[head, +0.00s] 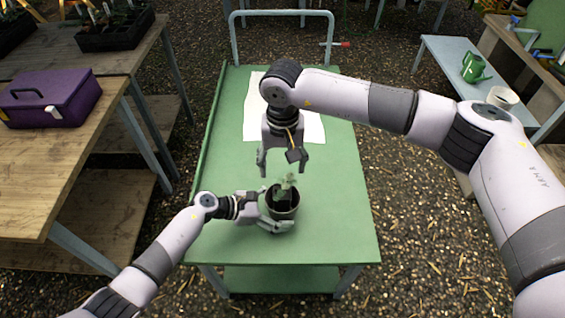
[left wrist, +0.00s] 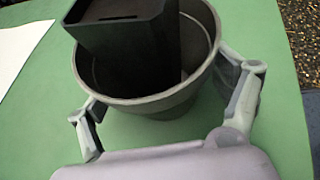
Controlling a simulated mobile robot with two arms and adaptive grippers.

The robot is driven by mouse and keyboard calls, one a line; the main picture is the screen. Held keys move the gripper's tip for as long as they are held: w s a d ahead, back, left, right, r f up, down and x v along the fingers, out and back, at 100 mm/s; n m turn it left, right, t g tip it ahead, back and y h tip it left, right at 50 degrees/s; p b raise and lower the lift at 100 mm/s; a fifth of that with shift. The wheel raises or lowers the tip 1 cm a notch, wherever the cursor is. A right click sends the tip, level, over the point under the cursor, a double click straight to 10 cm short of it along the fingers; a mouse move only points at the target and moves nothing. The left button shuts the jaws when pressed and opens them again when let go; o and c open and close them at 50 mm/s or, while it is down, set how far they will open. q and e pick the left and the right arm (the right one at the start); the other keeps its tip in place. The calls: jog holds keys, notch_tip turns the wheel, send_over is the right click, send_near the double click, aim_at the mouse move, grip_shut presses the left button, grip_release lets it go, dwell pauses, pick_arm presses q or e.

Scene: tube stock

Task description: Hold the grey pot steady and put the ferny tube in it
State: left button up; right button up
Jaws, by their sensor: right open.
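The grey pot (head: 284,213) stands near the front of the green table; it also shows in the left wrist view (left wrist: 150,106). The ferny tube, a dark square tube (left wrist: 125,45) with green leaves (head: 288,182), is inside the pot's rim. Its leaves stick up above the pot. I cannot tell whether its foot rests on the pot's bottom. My left gripper (head: 270,208) is shut on the pot from the left, one finger on each side. My right gripper (head: 283,168) is open and empty, pointing down just above and behind the leaves.
The green table (head: 340,215) is clear around the pot, with a white sheet (head: 312,127) at the back. A wooden bench with a purple toolbox (head: 50,98) is at the left. A blue bench with a green watering can (head: 473,68) and white pot (head: 502,97) is at the right.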

pick_arm(q)
jog(key=shift+o, duration=0.6)
jog(key=shift+a+r, duration=0.15)
jog(key=shift+a, duration=0.2)
jog(key=v, duration=1.1)
jog(key=shift+s+a, duration=0.1)
jog(key=shift+s, duration=0.05)
